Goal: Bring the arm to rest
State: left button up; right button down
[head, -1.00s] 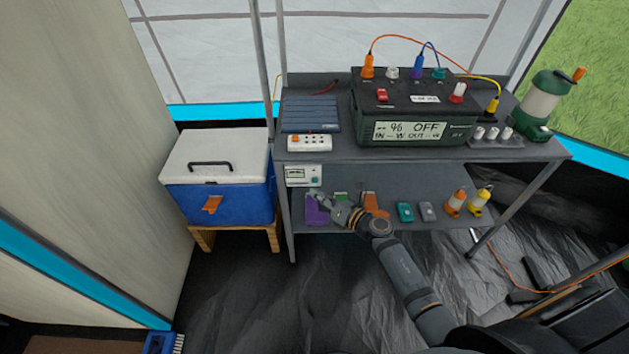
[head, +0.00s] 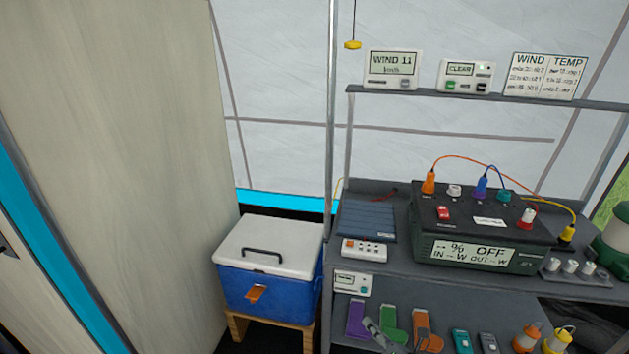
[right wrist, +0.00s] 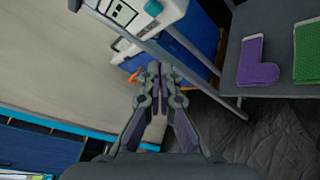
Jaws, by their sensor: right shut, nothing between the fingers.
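My right gripper (head: 372,326) shows at the bottom of the head view, in front of the lower shelf with the purple and green items. Most of its arm is below the frame. In the right wrist view its fingers (right wrist: 158,72) are together with nothing between them. There the fingertips point toward the shelf post and the blue cooler behind it. My left gripper does not show.
The shelf unit holds a power station (head: 475,228) with plugged cords. A white device (head: 353,283) hangs at its front edge, close to the gripper. Purple (head: 357,318) and green (head: 393,322) items sit below. A blue cooler (head: 262,292) stands left.

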jog(key=s+d+f+m+g+h, duration=0.1)
jog(key=s+d+f+m+h, duration=0.15)
jog(key=f+m, duration=0.35)
jog(key=s+d+f+m+g+h, duration=0.1)
jog(key=s+d+f+m+h, duration=0.1)
jog(key=s+d+f+m, duration=0.25)
jog(key=s+d+f+m+g+h, duration=0.35)
jog(key=s+f+m+g, duration=0.35)
jog(key=s+f+m, duration=0.95)
jog(key=s+a+f+m+g, duration=0.1)
jog(key=s+f+g, duration=0.1)
jog(key=s+f, duration=0.35)
jog(key=s+f+m+g, duration=0.2)
jog(key=s+f, duration=0.1)
jog(key=s, duration=0.5)
pick_arm(q)
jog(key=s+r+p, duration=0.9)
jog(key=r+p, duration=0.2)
jog(key=p, duration=0.5)
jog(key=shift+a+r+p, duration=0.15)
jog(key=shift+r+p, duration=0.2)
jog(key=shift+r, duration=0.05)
pick_arm(e)
jog(key=s+r, duration=0.3)
jog(key=r, duration=0.4)
jog(key=s+r+y, duration=0.1)
jog(key=s+r, duration=0.3)
jog(key=r, duration=0.3)
jog(key=shift+a+g, duration=0.2)
jog(key=shift+g, duration=0.1)
